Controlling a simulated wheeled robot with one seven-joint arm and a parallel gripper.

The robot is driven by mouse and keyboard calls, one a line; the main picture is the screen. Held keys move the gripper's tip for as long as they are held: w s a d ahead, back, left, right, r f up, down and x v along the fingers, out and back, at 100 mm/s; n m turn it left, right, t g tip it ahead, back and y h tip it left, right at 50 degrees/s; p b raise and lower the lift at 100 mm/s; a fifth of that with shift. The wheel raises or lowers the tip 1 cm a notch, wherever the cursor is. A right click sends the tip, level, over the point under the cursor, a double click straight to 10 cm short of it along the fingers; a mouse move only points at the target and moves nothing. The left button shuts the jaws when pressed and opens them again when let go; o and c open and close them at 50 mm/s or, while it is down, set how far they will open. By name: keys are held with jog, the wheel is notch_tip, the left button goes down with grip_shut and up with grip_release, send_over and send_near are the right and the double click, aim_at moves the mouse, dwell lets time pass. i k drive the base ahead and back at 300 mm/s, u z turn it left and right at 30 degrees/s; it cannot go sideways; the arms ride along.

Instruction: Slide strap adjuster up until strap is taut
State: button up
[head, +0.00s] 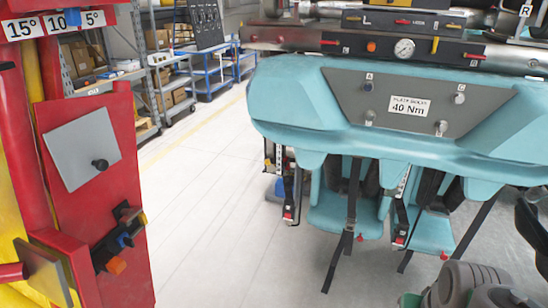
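The teal coaster car (300,100) fills the upper right, with teal seats below its front. A black strap (353,190) hangs over the left seat (325,218), its loose end (334,265) reaching below the seat. Another black strap (474,235) slants down beside the right seat (432,236). Dark fittings with red parts sit beside the left seat (289,210) and between the seats (399,238). I cannot tell which fitting is the strap adjuster, nor how taut the straps are. My gripper cannot be made out in this view.
A red stand (75,190) with a grey plate (82,148) and black knob blocks the left side. Shelves with boxes (160,75) and blue carts (206,72) stand behind. Pale floor (205,200) is clear between stand and car. Dark and grey rounded parts crowd the lower right corner.

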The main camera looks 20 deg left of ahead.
aim_at(268, 160)
jog(key=u, duration=0.55)
jog(key=i, duration=1.2)
jog(key=u, duration=2.75)
